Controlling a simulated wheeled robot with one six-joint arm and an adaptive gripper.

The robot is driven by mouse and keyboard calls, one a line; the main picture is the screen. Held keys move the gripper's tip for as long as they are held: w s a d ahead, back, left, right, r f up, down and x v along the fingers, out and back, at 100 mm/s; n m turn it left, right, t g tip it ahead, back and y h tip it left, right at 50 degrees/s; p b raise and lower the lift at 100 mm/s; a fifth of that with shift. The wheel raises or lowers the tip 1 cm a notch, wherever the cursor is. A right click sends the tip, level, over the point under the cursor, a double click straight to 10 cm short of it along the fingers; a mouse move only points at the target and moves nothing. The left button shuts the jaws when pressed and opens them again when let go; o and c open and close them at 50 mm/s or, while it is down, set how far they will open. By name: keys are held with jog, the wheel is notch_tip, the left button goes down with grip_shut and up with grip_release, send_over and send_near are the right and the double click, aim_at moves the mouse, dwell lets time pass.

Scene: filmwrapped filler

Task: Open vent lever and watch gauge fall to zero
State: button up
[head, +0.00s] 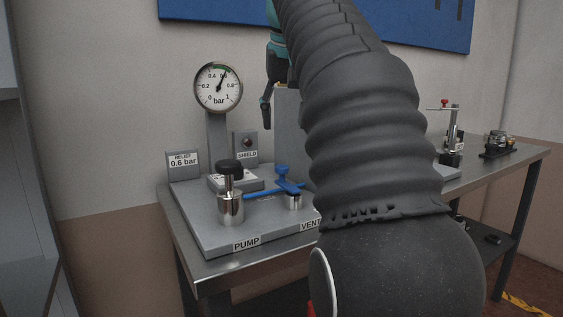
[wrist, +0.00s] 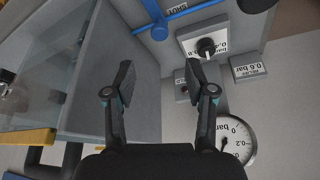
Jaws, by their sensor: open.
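The round white pressure gauge (head: 218,87) stands on a post at the back of the grey rig, its needle pointing up and right near 0.6 bar. It shows partly in the wrist view (wrist: 237,140). The blue vent lever (head: 262,191) lies low across the rig behind the VENT label (head: 310,225). In the wrist view the blue lever (wrist: 180,16) runs along the top, beside a label that seems to read SHUT. My gripper (wrist: 159,80) is open and empty, apart from the lever. In the head view my arm hides part of the gripper and rig.
A metal pump with a black knob (head: 231,172) stands left of the lever. A RELIEF 0.6 bar plate (head: 183,165) and a SHIELD plate (head: 246,146) stand behind. A tall grey block (head: 287,125) and a clear panel (wrist: 85,75) are near my gripper.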

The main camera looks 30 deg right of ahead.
aim_at(282, 166)
jog(key=b+x, duration=0.1)
jog(key=x, duration=1)
jog(key=shift+b, duration=0.35)
grip_shut()
